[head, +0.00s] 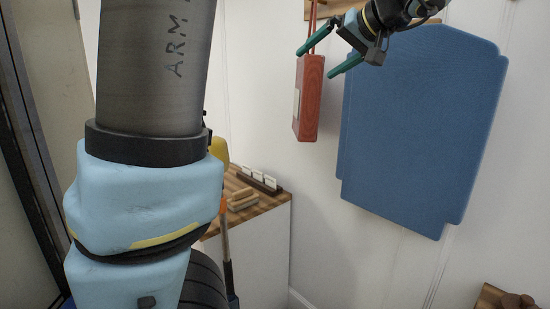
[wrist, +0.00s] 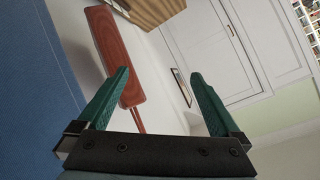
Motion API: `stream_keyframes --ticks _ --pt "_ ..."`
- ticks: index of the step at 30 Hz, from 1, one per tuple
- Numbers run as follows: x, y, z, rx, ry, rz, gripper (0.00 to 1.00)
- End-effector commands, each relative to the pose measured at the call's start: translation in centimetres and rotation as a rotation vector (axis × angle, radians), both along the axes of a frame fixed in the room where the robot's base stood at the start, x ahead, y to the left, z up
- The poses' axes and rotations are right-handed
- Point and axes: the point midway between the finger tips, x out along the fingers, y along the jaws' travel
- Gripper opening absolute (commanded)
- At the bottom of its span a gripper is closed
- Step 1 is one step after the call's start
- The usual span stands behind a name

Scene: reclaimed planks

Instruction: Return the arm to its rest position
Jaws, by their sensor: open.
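My gripper (head: 324,57) is at the top of the head view, with its two green fingers spread apart. A red box-like object (head: 309,98) hangs by a strap from a wooden rack on the wall, just below and left of the fingers. In the wrist view my gripper (wrist: 160,90) is open with nothing between its fingertips. The red object (wrist: 117,50) shows there behind the left finger; I cannot tell whether they touch. My arm's light blue and grey links fill the left of the head view.
A blue panel (head: 415,130) hangs on the white wall beside and below my gripper. A wooden-topped cabinet (head: 262,203) with small blocks stands at the lower middle. Wooden pieces (head: 503,297) lie at the lower right corner. White cupboard doors (wrist: 245,45) show in the wrist view.

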Motion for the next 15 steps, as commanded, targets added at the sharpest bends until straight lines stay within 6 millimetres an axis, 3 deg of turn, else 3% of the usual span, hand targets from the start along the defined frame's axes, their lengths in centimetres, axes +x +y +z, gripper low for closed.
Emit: stream_keyframes --ticks 8,11,15 --pt "0.2 3.7 -7.6 -0.002 0.258 -0.042 1.00" --pt "-0.3 5.6 -11.4 -0.026 0.382 -0.065 1.00" --pt "-2.2 8.9 -18.0 -0.110 0.583 -0.109 1.00"
